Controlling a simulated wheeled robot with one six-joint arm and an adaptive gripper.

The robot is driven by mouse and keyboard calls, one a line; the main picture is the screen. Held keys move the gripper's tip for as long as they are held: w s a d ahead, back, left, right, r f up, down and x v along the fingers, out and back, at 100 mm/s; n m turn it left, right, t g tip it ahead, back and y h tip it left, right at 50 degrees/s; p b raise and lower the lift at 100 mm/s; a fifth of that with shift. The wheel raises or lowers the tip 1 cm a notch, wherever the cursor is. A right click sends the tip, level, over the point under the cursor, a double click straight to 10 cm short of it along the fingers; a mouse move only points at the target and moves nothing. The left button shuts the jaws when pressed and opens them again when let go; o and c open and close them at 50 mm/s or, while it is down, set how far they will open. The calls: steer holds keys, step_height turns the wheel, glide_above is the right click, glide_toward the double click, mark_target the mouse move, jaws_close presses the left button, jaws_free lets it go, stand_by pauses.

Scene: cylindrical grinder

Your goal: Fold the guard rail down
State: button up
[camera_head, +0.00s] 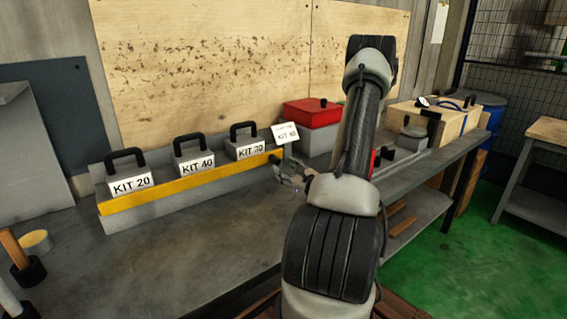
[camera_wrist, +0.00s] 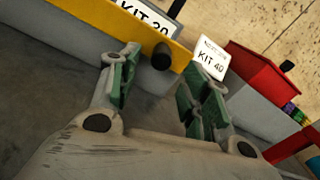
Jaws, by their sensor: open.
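The guard rail is a yellow bar (camera_head: 190,184) along the front of the grey kit rack, standing in front of the kit boxes. In the wrist view the yellow rail (camera_wrist: 95,22) runs across the upper left. A round black knob (camera_wrist: 162,55) sticks out near its right end. My gripper (camera_head: 291,182) is at the right end of the rail. In the wrist view my gripper (camera_wrist: 167,70) is open, with one green-padded finger on each side of the knob. I cannot tell whether either finger touches it.
Boxes KIT 20 (camera_head: 130,184), KIT 40 (camera_head: 197,167) and KIT 30 (camera_head: 249,150) stand behind the rail. A KIT 40 card (camera_head: 286,134) stands at the rack's right end, near a red-lidded box (camera_head: 311,112). The bench (camera_head: 190,250) is bare in front of the rack.

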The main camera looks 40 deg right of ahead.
mark_target(278, 163)
steer(key=w, duration=0.4)
steer(key=w+d, duration=0.1)
steer(key=w, duration=0.2)
steer(key=shift+a, duration=0.1)
steer(key=c, duration=1)
steer(key=shift+s, duration=0.1)
